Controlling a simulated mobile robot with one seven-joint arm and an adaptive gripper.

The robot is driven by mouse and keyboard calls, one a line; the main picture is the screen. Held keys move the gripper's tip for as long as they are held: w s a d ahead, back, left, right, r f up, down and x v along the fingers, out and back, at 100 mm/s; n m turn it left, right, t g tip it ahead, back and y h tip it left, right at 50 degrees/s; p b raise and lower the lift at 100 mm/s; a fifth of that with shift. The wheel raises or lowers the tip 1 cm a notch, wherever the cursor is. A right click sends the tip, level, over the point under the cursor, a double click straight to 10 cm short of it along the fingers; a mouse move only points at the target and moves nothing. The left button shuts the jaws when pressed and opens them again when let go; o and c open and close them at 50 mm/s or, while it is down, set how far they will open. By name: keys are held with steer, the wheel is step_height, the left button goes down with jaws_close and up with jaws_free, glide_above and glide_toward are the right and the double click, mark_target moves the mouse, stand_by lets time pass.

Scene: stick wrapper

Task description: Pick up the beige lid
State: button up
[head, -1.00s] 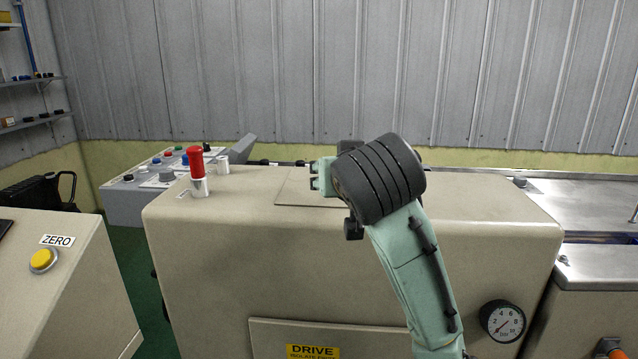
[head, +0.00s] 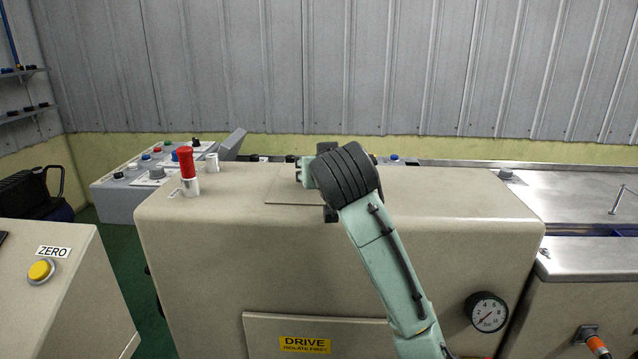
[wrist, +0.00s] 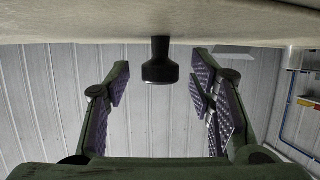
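The beige lid (head: 286,196) is a thin flat panel on top of the large beige machine, partly hidden behind my arm in the head view. In the wrist view, which appears upside down, a beige surface (wrist: 75,25) runs along the top edge. A black knob (wrist: 160,66) sticks out from it. My gripper (wrist: 161,82) is open, with a padded finger on each side of the knob and a visible gap on both sides.
A grey control box (head: 125,190) is behind left. A ZERO panel (head: 60,300) is at front left. A metal table (head: 580,200) is at right. A corrugated wall (head: 330,70) stands behind.

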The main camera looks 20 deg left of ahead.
jaws_close()
stand_by(0.4)
steer(key=shift+r, duration=0.1)
